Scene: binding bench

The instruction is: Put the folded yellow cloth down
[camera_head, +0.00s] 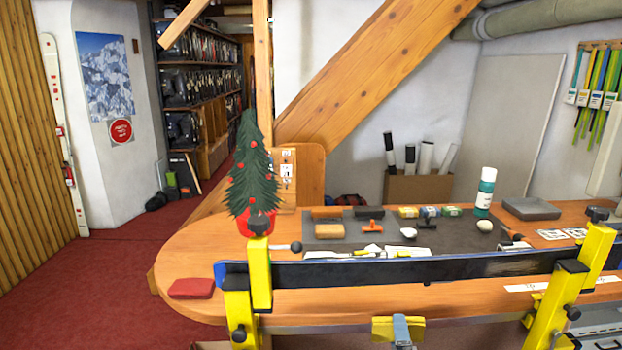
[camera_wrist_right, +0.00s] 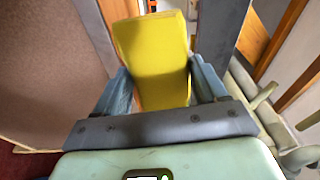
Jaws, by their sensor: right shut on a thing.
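The folded yellow cloth (camera_head: 382,328) shows at the bottom of the head view, in front of the bench's near edge. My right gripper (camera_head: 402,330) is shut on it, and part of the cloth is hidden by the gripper. In the right wrist view the cloth (camera_wrist_right: 153,55) stands out as a flat yellow block between the two fingers of the right gripper (camera_wrist_right: 158,88). My left gripper is in neither view.
The wooden bench (camera_head: 330,304) has yellow clamps (camera_head: 259,275) holding a long dark ski (camera_head: 420,269) across its front. A red folded cloth (camera_head: 192,288) lies at the left end. A small decorated tree (camera_head: 254,170) and a dark mat (camera_head: 340,244) with several small items stand behind the ski.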

